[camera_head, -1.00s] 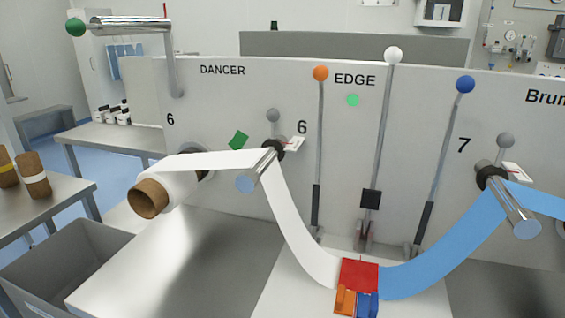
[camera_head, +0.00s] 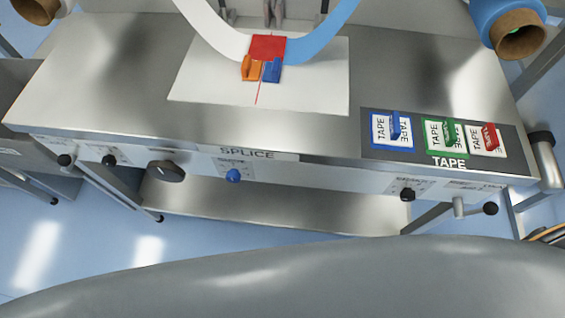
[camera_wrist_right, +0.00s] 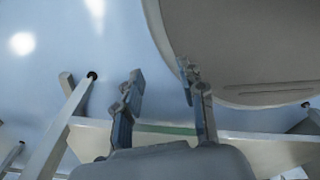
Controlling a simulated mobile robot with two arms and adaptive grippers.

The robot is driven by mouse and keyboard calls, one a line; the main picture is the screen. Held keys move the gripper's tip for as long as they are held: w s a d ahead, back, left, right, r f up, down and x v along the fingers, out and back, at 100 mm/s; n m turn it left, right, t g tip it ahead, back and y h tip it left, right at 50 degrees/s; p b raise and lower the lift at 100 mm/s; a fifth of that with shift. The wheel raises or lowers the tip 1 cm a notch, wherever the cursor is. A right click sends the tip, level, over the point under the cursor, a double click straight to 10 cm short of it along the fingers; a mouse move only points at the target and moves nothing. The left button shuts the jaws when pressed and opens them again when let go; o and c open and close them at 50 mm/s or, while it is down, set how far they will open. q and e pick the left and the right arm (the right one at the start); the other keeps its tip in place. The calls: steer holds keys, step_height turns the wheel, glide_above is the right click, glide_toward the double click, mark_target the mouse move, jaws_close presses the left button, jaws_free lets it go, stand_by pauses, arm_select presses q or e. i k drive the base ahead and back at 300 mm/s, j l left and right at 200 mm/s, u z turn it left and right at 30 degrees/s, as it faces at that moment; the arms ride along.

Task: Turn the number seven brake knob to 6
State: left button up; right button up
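Small knobs sit along the front panel of the steel splice table (camera_head: 90,70) in the head view. A black knob (camera_head: 407,194) is at the right, beside a small label too small to read. A blue knob (camera_head: 233,175) is below the word SPLICE, and a larger dark knob (camera_head: 165,171) is left of it. Two more black knobs, one at the far left (camera_head: 65,160) and one beside it (camera_head: 109,160), show too. I cannot tell which is the number seven brake knob or its setting. My right gripper (camera_wrist_right: 158,85) is open and empty, above the floor. My left gripper is out of view.
Tape dispensers in blue (camera_head: 391,131), green (camera_head: 446,135) and red (camera_head: 485,139) frames sit at the table's front right. A black-ended handle (camera_head: 490,208) sticks out below them. White and blue webs meet at a red patch (camera_head: 267,47).

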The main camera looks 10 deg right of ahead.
mark_target(407, 195)
steer(key=z, duration=1.65)
steer(key=k, duration=0.7)
steer(key=i+j, duration=0.1)
steer(key=i, duration=0.35)
